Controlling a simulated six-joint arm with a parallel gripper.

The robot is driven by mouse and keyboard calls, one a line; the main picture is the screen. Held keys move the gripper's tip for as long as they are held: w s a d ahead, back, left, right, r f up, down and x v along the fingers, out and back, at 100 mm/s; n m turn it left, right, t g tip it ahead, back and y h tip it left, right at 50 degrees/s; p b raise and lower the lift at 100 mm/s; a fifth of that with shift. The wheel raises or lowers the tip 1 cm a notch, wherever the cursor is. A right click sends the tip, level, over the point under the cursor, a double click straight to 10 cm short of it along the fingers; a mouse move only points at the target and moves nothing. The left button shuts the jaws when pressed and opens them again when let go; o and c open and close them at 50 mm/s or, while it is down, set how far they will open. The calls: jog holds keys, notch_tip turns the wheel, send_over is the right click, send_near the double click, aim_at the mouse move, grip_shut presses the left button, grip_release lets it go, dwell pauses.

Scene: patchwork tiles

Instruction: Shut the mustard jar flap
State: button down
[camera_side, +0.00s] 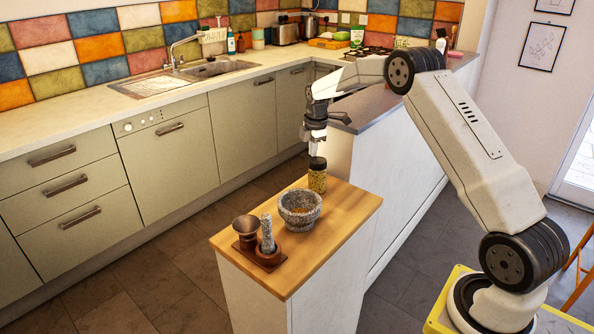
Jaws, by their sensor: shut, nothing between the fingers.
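The mustard jar (317,181) is a small glass jar with yellowish contents. It stands upright near the back corner of the wooden-topped island. Its dark flap (318,163) lies across the top and looks level; whether it is fully closed is too small to tell. My gripper (314,151) points down just above the jar's top, with its fingers shut and empty. I cannot tell whether the fingertips touch the flap.
A grey stone mortar (300,211) stands in front of the jar. A wooden stand (259,256) with a brown cup (245,228) and a stone pestle (267,234) is near the front left edge. The wooden top (345,215) is clear to the right.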

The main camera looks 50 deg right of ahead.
jog(key=shift+s+a+f, duration=0.1)
jog(key=shift+s+f, duration=0.1)
jog(key=shift+f, duration=0.1)
jog(key=shift+w+r, duration=0.1)
jog(key=shift+r, duration=0.6)
jog(key=shift+r, duration=0.4)
notch_tip(320, 180, up, 13)
jog(key=shift+a, duration=0.1)
jog(key=s+a+f+m, duration=0.4)
jog(key=s+a, duration=0.4)
jog(key=s+a+f+m+t, duration=0.1)
jog(key=s+a+f+m, duration=0.4)
jog(key=s+a, duration=0.3)
jog(key=s+a+f+m, duration=0.4)
jog(key=s+a, duration=0.3)
jog(key=s, duration=0.3)
jog(key=shift+s+a+f+m, duration=0.3)
jog(key=shift+a+f, duration=0.1)
jog(key=shift+f, duration=0.1)
